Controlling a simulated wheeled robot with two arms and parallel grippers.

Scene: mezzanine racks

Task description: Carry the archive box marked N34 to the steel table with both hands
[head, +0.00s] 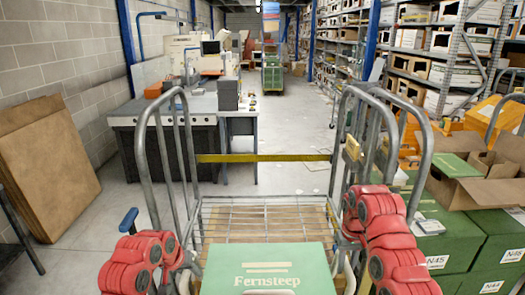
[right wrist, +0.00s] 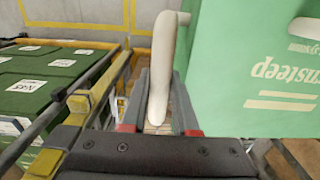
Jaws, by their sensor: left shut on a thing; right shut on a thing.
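A green archive box (head: 265,270) with "Fernsteep" printed on it is low in the middle of the head view, between my two arms. It also fills the right of the right wrist view (right wrist: 240,60). No N34 mark shows on its visible faces. My right gripper (right wrist: 157,118) is shut on the box's white loop handle (right wrist: 160,65). In the head view my left gripper (head: 189,268) is at the box's left side, shut on it; its fingertips are small and partly hidden. A grey-topped table (head: 238,112) stands ahead on the left, beside a dark workbench.
A wire cart with tall tube frames (head: 265,205) stands directly ahead. Green boxes marked N45 (head: 440,240) and an open carton (head: 480,180) are close on the right. Brown panels (head: 45,165) lean on the left wall. The aisle floor (head: 295,125) beyond is mostly clear.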

